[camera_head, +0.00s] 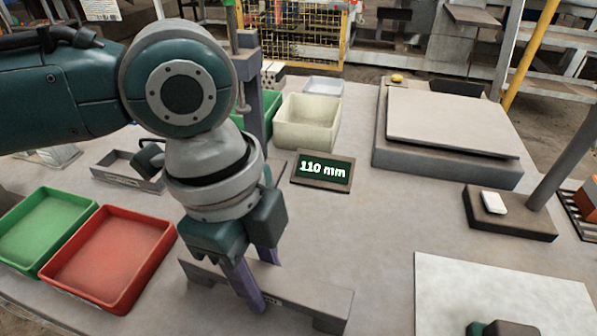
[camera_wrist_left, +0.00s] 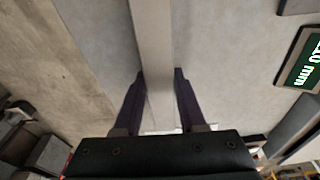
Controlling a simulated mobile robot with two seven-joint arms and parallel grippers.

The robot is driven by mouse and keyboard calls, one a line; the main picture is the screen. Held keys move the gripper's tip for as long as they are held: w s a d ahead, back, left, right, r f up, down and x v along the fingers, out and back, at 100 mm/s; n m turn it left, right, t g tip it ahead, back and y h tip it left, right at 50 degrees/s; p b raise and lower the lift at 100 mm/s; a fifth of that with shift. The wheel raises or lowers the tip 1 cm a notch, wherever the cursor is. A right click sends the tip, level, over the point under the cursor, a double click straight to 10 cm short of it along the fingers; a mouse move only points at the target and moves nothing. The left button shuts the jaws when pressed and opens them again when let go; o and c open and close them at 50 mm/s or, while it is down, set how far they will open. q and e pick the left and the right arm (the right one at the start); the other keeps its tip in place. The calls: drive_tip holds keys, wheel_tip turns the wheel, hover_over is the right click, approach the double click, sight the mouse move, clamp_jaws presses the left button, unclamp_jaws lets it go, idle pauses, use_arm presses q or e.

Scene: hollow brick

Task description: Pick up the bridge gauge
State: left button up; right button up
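The bridge gauge (camera_head: 312,296), a long grey bar with a leg at each end, stands on the table at the lower middle of the head view. In the left wrist view the gauge (camera_wrist_left: 151,38) runs straight up between the fingers. My left gripper (camera_head: 262,284) points down over the gauge, with one purple finger on its near side and one behind it. In the left wrist view the left gripper (camera_wrist_left: 160,80) appears open, its fingertips close beside the bar. Contact is hard to judge. My right gripper (camera_head: 500,328) shows only a small part at the bottom edge.
A sign reading 110 mm (camera_head: 323,171) lies behind the gauge. A red tray (camera_head: 108,260) and a green tray (camera_head: 42,232) are at left. A cream bin (camera_head: 306,122) and a grey surface plate (camera_head: 447,160) stand behind. A pale sheet (camera_head: 480,290) lies at right.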

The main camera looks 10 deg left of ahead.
use_arm(q)
clamp_jaws()
idle(0.5)
